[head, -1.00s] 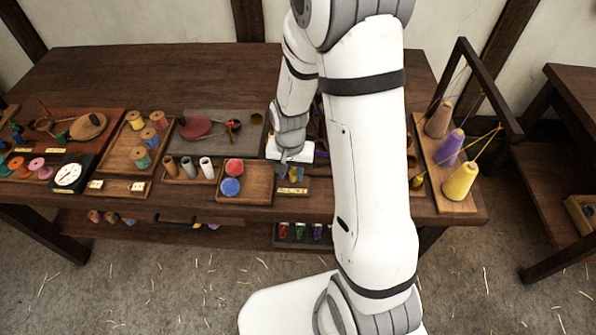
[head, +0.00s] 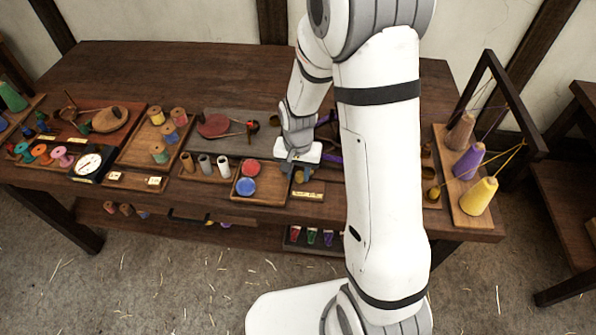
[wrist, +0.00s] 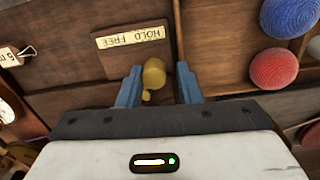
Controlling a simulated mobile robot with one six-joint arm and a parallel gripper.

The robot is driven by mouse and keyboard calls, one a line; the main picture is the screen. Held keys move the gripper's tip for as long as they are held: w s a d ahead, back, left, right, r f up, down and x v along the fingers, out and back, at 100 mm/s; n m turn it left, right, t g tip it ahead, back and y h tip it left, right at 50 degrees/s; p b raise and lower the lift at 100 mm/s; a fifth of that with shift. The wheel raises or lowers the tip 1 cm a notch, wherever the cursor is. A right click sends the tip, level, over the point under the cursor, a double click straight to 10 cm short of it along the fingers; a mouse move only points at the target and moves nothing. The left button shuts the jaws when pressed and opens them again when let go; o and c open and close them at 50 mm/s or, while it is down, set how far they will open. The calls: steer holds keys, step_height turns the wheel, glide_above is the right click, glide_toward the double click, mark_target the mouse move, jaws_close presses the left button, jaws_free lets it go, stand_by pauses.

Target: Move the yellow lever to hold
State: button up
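The yellow lever (wrist: 153,74) shows its rounded knob in the wrist view, between the two blue fingers of my gripper (wrist: 160,88). My gripper is open. The left finger is very close to the knob; I cannot tell if it touches. A gap shows between the knob and the right finger. A pale label (wrist: 131,37) with the words HOLD and FREE lies beyond the knob on a dark wooden panel (wrist: 108,62). In the head view my gripper (head: 301,174) is low over the table's front part, just behind the label (head: 308,194).
A wooden tray (head: 233,189) with a red ball (head: 251,167) and a blue ball (head: 246,187) stands close to the left of my gripper. Several spools and a white dial (head: 88,163) are further left. A rack with thread cones (head: 479,196) stands at the right.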

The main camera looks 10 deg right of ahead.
steer(key=shift+s+d, duration=0.15)
steer(key=shift+s, duration=0.05)
steer(key=shift+r, duration=0.15)
steer(key=shift+r+p, duration=2.3)
steer(key=shift+r, duration=1.05)
steer(key=shift+r, duration=0.3)
steer(key=s+d+r+n+t, duration=0.1)
steer(key=s+d+r+n, duration=0.1)
steer(key=s+r, duration=0.6)
steer(key=s+d+r+n+t, duration=0.2)
steer(key=s+r, duration=0.6)
steer(key=r, duration=0.3)
steer(key=shift+d+r, duration=0.25)
steer(key=shift+d, duration=0.15)
